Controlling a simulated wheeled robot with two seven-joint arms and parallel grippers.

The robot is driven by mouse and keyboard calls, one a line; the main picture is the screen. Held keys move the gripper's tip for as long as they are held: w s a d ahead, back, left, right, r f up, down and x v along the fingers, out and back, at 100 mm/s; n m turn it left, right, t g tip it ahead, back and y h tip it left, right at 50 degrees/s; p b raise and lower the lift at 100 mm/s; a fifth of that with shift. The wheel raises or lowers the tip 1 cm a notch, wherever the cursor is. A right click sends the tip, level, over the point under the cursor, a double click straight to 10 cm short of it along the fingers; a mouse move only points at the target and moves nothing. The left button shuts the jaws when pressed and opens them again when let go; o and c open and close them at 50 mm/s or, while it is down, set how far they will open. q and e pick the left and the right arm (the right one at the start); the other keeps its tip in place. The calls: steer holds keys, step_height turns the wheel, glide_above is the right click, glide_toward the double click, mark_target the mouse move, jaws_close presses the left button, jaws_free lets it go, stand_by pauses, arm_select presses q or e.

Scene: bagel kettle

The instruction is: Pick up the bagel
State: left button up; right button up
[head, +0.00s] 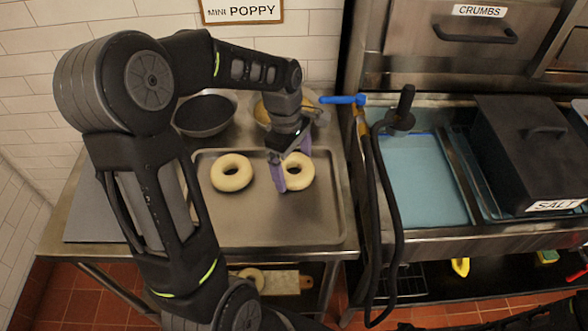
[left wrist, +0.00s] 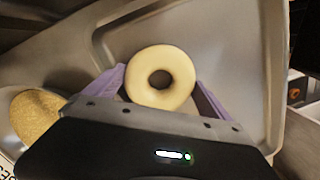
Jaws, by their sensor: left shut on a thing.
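Two pale bagels lie on the metal tray (head: 270,222). My left gripper (head: 290,176) is at the right bagel (head: 304,172), with its purple fingers down at the tray. In the left wrist view this bagel (left wrist: 160,78) shows between the two purple fingers (left wrist: 158,88), which are shut on it. The left bagel (head: 231,172) lies apart from the gripper. I cannot tell whether the held bagel is clear of the tray. My right gripper does not show.
A dark bowl (head: 205,114) and a bowl of yellowish topping (left wrist: 38,118) stand behind the tray. A water basin (head: 425,185) with a black hose (head: 393,230) and a black SALT box (head: 525,150) are at right. Another bagel (head: 252,277) lies on a lower shelf.

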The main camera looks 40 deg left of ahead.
arm_select(q)
step_height(320, 180, up, 10)
steer(key=shift+b, duration=0.35)
stand_by(1.1)
